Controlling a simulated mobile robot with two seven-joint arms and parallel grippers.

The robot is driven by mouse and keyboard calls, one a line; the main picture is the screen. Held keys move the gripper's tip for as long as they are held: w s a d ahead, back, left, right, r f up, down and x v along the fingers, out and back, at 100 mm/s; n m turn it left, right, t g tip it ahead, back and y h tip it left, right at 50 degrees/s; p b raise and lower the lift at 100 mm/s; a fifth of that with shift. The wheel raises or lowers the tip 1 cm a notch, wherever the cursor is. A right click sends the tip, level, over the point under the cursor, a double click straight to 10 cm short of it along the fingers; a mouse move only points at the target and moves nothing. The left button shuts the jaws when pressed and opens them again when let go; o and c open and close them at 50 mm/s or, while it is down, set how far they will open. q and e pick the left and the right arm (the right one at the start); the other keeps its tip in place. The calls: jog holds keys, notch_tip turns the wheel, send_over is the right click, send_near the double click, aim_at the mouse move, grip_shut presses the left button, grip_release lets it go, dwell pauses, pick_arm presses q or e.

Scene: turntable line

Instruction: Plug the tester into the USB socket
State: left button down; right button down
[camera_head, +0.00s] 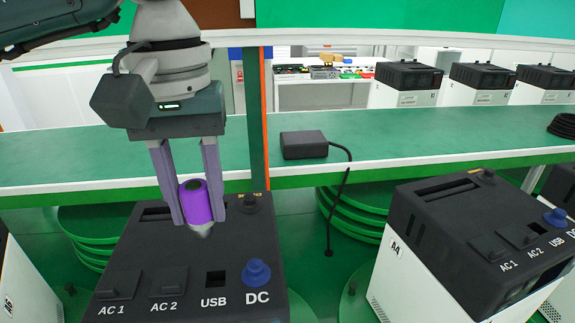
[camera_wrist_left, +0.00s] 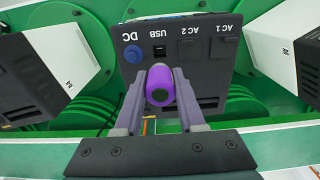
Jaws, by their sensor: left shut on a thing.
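My left gripper (camera_head: 190,203) is shut on a purple cylindrical tester (camera_head: 197,202) with a pale pointed tip that points down. It holds the tester above the dark top of a power unit (camera_head: 140,235). The USB socket (camera_head: 215,278) is a dark square opening on that top, between AC 2 and the blue DC plug (camera_head: 256,272). The tester is apart from the socket, behind it in the head view. In the left wrist view the tester (camera_wrist_left: 160,85) sits between the fingers, and the USB socket (camera_wrist_left: 158,43) shows uncovered beyond it. My right gripper is not in view.
A second unit (camera_head: 470,235) with its own USB and DC sockets stands at the right. A black adapter (camera_head: 303,145) with a hanging cable lies on the green shelf (camera_head: 400,140) behind. Green round turntables (camera_head: 355,215) lie between the units.

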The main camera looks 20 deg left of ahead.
aim_at(206, 235)
pick_arm(q)
jog(key=shift+d+f+b, duration=0.1)
jog(key=shift+f+b, duration=0.55)
jog(key=shift+f, duration=0.5)
notch_tip(206, 235, down, 5)
jog(key=b, duration=0.3)
jog(key=shift+r, duration=0.2)
jog(key=shift+f+b, duration=0.4)
jog(key=shift+b, duration=0.25)
jog(key=shift+f+b, duration=1.35)
jog(key=shift+b, duration=0.3)
jog(key=shift+c, duration=2.1)
grip_release()
